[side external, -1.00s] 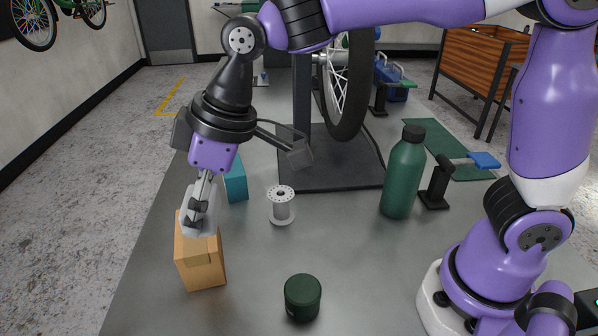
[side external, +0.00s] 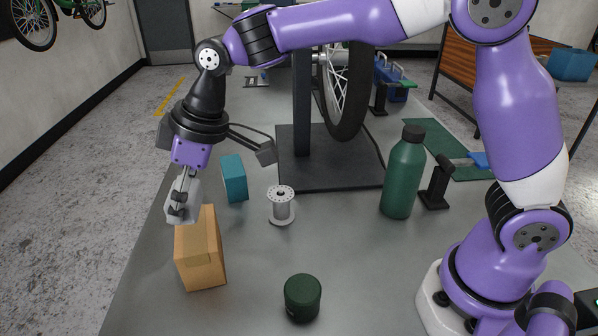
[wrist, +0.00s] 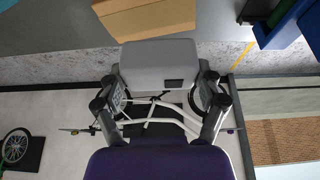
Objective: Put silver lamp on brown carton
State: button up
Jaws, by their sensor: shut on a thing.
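The silver lamp (side external: 174,212) is a light grey block-like thing held between the fingers of my gripper (side external: 184,194). In the wrist view the lamp (wrist: 155,58) spans the space between both fingers (wrist: 162,85). The brown carton (side external: 203,262) stands upright on the grey bench in the side view. The lamp is at about the height of the carton's top in the picture, at its upper left edge. A part of the carton (wrist: 148,20) shows just past the lamp in the wrist view. I cannot tell whether they touch.
A teal box (side external: 234,178) and a silver spool (side external: 281,205) stand right of my gripper. A dark green jar (side external: 302,297) and a green bottle (side external: 403,172) are farther right. A wheel stand (side external: 315,165) is behind. The bench's left edge is close to my gripper.

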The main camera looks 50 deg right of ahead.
aim_at(195, 229)
jog(key=shift+w+d+f, duration=0.4)
jog(key=shift+w+f, duration=0.1)
jog(key=shift+w, duration=0.05)
jog(key=shift+f, duration=1.9)
jog(key=o, duration=1.2)
jog(key=shift+f, duration=0.15)
jog(key=shift+c, duration=0.2)
jog(key=v, duration=1.2)
jog(key=s+d+f+m+t+h, duration=0.2)
jog(key=s+d+m, duration=0.7)
jog(key=s+d, duration=0.6)
jog(key=shift+d+f+h, duration=0.2)
jog(key=shift+f+h, duration=0.25)
jog(key=shift+h, duration=0.15)
